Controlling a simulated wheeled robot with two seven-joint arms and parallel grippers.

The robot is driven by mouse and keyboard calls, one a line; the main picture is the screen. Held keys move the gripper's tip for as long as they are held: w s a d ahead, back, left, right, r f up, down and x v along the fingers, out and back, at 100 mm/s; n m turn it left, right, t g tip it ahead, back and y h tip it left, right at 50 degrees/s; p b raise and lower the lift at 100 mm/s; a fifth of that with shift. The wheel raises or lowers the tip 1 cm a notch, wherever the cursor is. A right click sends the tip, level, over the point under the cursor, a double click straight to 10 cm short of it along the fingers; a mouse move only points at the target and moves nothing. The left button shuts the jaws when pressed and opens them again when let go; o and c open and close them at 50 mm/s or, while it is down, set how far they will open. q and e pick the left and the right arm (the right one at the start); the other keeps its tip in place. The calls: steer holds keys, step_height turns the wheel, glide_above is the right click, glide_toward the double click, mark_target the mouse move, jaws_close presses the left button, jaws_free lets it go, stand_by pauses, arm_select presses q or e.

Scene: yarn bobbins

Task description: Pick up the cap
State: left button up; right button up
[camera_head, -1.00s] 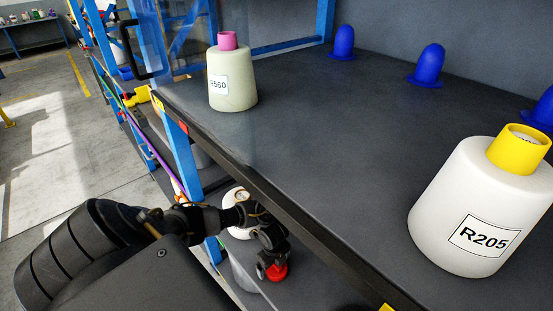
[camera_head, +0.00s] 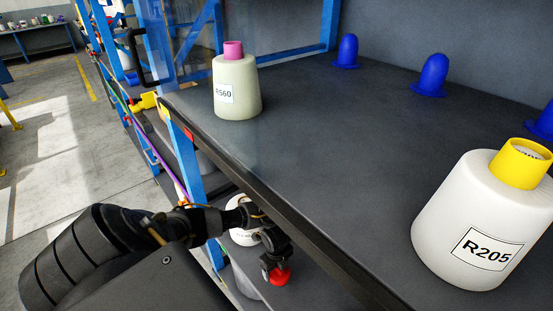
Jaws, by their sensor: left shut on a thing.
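The cap appears to be the small red piece (camera_head: 280,276) at the end of my left arm, below the front edge of the dark shelf. My left gripper (camera_head: 274,266) is shut on this red cap. The gripper's fingers are small and dark here, so their exact hold on the cap is hard to see. A white bobbin (camera_head: 243,232) stands behind my left wrist, partly hidden by it. My right gripper is not in view.
The dark shelf (camera_head: 300,130) holds a greenish bobbin R560 (camera_head: 238,92) with a pink top and a large white bobbin R205 (camera_head: 470,235) with a yellow top. Several blue pegs (camera_head: 433,75) stand at the back. Blue rack posts (camera_head: 185,160) rise at the left.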

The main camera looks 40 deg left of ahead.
arm_select(q)
steer(key=s+d+r+p, duration=0.2)
steer(key=s+r+p, duration=0.2)
steer(key=s+r, duration=0.6)
steer(key=s, duration=0.3)
steer(key=shift+s+d+r, duration=0.2)
steer(key=shift+s+d, duration=0.2)
